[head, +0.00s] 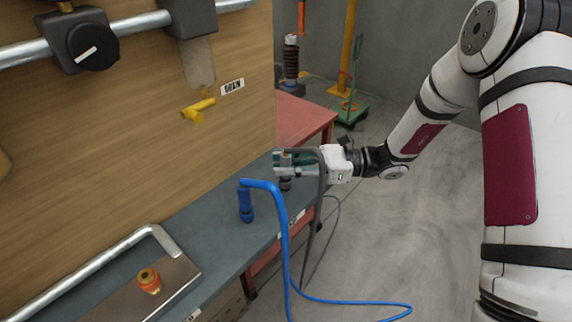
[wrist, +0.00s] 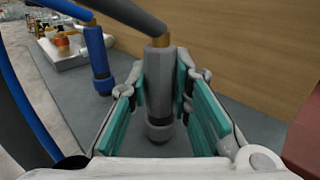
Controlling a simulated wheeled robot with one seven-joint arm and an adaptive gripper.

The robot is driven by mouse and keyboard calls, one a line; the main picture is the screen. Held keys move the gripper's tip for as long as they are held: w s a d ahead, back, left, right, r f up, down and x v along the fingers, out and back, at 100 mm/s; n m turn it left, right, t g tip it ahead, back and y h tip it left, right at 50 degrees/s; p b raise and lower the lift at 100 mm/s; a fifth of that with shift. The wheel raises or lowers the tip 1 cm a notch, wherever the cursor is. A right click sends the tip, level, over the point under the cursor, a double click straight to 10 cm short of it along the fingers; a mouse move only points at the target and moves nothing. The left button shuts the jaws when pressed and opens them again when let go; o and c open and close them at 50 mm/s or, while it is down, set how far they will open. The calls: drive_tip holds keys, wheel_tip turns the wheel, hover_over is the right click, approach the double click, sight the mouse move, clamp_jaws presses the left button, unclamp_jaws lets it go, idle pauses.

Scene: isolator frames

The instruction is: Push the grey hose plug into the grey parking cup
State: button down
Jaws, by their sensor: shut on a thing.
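My gripper (head: 292,164) is shut on the grey hose plug (wrist: 159,88), which stands about upright between the green-lined fingers in the wrist view. The dark grey hose (wrist: 135,14) bends away from the plug's top, and in the head view it hangs down beside my gripper. A dark grey round piece, seemingly the grey parking cup (wrist: 160,133), shows right under the plug on the bench; it also shows below the fingers in the head view (head: 285,184). I cannot tell how far the plug sits in it.
A blue hose plug (head: 246,205) stands upright on the grey bench (head: 215,240), left of my gripper, its blue hose looping to the floor. A wooden panel (head: 130,130) with a yellow valve (head: 198,110) rises behind. An orange fitting (head: 149,281) sits at the near left.

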drive_tip(key=c, duration=1.4)
unclamp_jaws()
drive_tip(key=w+d, duration=0.1)
drive_tip(key=d, duration=1.1)
drive_tip(key=shift+w, duration=0.2)
drive_tip(key=s+a+r+n+g+h+p, duration=0.1)
drive_tip(key=s+r+n+g+h+p, duration=0.1)
drive_tip(key=s+r+n+h, duration=0.45)
drive_tip(key=s+d+r+n+t+h+p, duration=0.2)
drive_tip(key=s+r, duration=0.3)
drive_tip(key=s, duration=0.3)
drive_tip(key=s+d+r+n+t+h+p, duration=0.2)
drive_tip(key=s+d+r+n+t+h, duration=0.1)
drive_tip(key=s, duration=0.5)
drive_tip(key=s+d+r+n+t+h+p, duration=0.2)
drive_tip(key=s+d+r+n+t+h, duration=0.1)
drive_tip(key=s+d+r+n+h, duration=0.2)
drive_tip(key=s+d+r+h, duration=0.1)
drive_tip(key=s+r, duration=0.1)
drive_tip(key=s, duration=0.1)
